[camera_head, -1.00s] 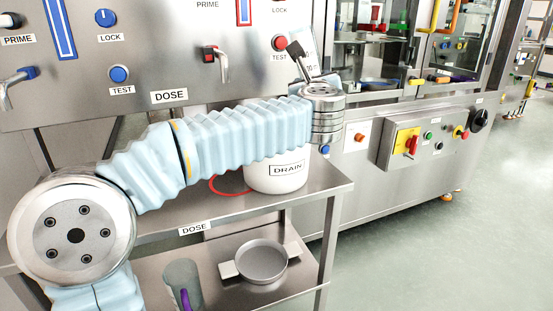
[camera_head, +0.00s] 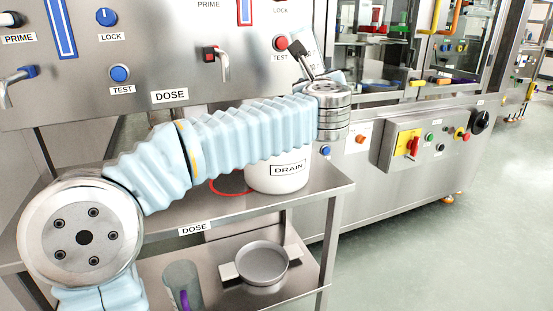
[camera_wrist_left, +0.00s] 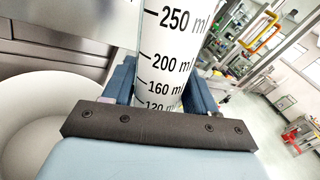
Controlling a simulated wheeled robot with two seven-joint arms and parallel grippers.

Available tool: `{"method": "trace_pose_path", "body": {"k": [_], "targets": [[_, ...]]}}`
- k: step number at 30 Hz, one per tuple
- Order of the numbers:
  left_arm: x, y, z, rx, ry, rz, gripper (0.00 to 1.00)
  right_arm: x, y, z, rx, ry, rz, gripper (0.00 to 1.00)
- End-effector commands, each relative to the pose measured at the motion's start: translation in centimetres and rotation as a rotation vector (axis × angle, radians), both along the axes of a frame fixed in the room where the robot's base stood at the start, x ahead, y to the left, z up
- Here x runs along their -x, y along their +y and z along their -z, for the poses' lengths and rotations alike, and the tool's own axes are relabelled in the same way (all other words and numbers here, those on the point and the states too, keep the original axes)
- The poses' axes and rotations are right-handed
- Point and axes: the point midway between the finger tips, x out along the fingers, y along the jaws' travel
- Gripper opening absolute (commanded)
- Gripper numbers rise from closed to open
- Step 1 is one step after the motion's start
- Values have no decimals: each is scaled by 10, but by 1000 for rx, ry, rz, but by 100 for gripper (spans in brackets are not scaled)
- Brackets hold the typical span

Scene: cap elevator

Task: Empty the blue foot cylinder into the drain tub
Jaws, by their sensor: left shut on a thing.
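The graduated cylinder (camera_wrist_left: 172,40) stands between my left gripper's blue fingers in the left wrist view, its marks running from 250 ml down to about 120 ml. My left gripper (camera_head: 306,62) is shut on it. In the head view only a small part of the cylinder (camera_head: 312,46) shows behind the gripper and wrist; its foot and contents are hidden. The white drain tub (camera_head: 277,178), labelled DRAIN, stands on the upper shelf below my left forearm, which hides its top. A white round interior, likely the tub (camera_wrist_left: 38,145), shows at the left wrist view's left. My right gripper is out of view.
The steel dosing panel (camera_head: 150,65) with taps and knobs stands behind my arm. A red ring (camera_head: 228,189) lies left of the tub. The lower shelf holds a grey round pan (camera_head: 262,264) and a clear vessel with a purple part (camera_head: 182,288). Open floor lies right.

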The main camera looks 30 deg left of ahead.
Motion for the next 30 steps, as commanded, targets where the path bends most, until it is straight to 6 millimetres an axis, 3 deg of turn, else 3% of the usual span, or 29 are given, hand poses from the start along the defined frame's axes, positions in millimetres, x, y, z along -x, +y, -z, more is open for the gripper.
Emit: {"method": "trace_pose_path", "body": {"k": [30], "targets": [[-5, -11, 0, 121, -54, -1, 18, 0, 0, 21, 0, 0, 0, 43]]}}
